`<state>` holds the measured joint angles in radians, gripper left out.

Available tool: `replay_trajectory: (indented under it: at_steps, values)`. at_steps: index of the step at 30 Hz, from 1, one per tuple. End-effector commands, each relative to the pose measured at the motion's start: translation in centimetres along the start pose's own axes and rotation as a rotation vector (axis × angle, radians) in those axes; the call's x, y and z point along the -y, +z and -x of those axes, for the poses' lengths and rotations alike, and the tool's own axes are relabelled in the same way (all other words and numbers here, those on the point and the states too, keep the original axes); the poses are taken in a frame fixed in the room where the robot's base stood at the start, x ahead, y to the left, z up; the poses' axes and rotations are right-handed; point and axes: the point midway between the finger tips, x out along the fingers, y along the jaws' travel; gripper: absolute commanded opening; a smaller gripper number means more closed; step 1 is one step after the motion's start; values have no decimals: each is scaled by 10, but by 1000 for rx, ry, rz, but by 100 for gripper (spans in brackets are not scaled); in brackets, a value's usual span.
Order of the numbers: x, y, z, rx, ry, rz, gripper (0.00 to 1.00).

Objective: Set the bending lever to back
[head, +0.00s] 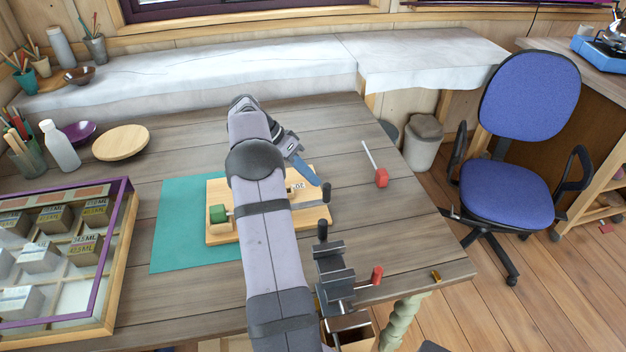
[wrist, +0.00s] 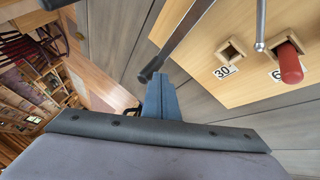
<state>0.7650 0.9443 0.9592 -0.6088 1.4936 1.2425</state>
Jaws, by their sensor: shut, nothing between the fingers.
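The bending jig is a light wooden board (head: 222,187) on a teal mat, with a green block (head: 217,213) at its left end. The bending lever, a grey bar with a black grip (head: 326,192), reaches past the board's right end; its bar (wrist: 190,28) and dark grip also show in the wrist view. A square hole (wrist: 231,52) labelled 30 is empty, and a red peg (wrist: 290,65) stands in another. My gripper (head: 308,172) has its blue fingers (wrist: 160,80) shut and empty beside the grip; contact is unclear. My arm hides the board's middle.
A vise (head: 335,272) with a red handle stands at the table's front edge. A purple-rimmed tray (head: 122,225) of blocks is at left. Table right of the board is mostly clear.

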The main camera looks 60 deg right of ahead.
Motion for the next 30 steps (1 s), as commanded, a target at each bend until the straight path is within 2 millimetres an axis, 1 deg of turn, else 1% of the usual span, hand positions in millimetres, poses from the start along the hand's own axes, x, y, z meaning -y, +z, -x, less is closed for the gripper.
replay_trajectory:
  at_steps: [6,12,18,26,30]
  values:
    - [1,0,30,-2,-3,-1,0]
    - [1,0,50,-1,-2,0,0]
    - [0,0,59,0,-1,-1,0]
    - [0,1,60,1,-1,2,0]
    - [2,11,71,2,-26,65,0]
